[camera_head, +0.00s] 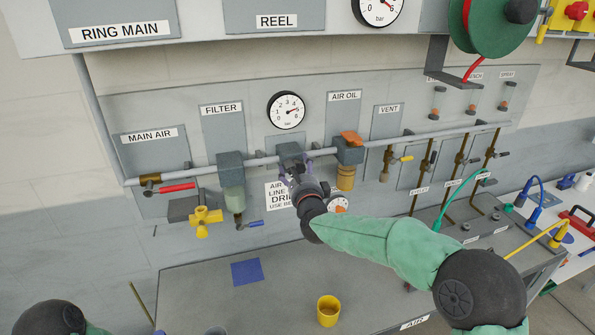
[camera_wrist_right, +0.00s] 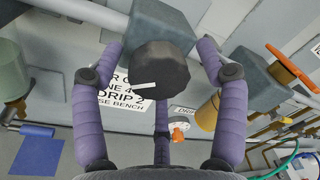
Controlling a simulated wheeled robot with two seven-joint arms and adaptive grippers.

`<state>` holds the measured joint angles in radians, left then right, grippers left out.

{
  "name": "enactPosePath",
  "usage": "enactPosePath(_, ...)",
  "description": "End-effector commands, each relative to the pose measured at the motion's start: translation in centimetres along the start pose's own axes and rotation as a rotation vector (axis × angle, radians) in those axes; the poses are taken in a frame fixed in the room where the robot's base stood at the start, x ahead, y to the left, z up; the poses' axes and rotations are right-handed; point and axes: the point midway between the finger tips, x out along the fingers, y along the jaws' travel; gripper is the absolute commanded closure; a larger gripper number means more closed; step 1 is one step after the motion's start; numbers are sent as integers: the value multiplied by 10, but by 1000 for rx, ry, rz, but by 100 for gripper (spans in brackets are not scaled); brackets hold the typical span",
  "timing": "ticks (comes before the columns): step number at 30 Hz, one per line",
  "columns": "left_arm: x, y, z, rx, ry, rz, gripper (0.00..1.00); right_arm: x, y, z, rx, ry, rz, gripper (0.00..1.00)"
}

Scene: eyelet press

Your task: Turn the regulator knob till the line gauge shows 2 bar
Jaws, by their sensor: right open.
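The line gauge (camera_head: 286,110) is a white round dial on the wall panel. The regulator (camera_head: 290,151) sits on the pipe below the gauge, largely behind my right gripper (camera_head: 296,180). In the right wrist view the regulator knob (camera_wrist_right: 160,78) is dark and faceted with a white mark on it. My right gripper (camera_wrist_right: 165,65) is open, its purple fingers on either side of the knob with visible gaps. Another finger shows below the knob. My left gripper is not in view.
The filter (camera_head: 231,170) is left of the regulator and the air oil unit (camera_head: 348,152) close right, with an orange lever. A drip sign (camera_head: 277,194) hangs below. A yellow cup (camera_head: 328,311) and blue square (camera_head: 246,273) are on the bench. A larger gauge (camera_head: 378,8) is above.

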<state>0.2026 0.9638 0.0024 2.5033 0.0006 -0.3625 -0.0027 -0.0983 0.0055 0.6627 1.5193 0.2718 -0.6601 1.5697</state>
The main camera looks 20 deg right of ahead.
Motion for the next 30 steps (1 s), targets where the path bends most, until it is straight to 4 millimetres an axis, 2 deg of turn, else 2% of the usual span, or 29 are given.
enactPosePath(4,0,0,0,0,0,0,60,0,0,0,0,0,0,26)
enactPosePath(5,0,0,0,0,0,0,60,0,0,0,0,0,0,32)
enactPosePath(10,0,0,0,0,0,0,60,0,0,0,0,0,0,80)
enactPosePath(30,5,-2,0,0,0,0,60,0,0,-2,-36,0,-4,81)
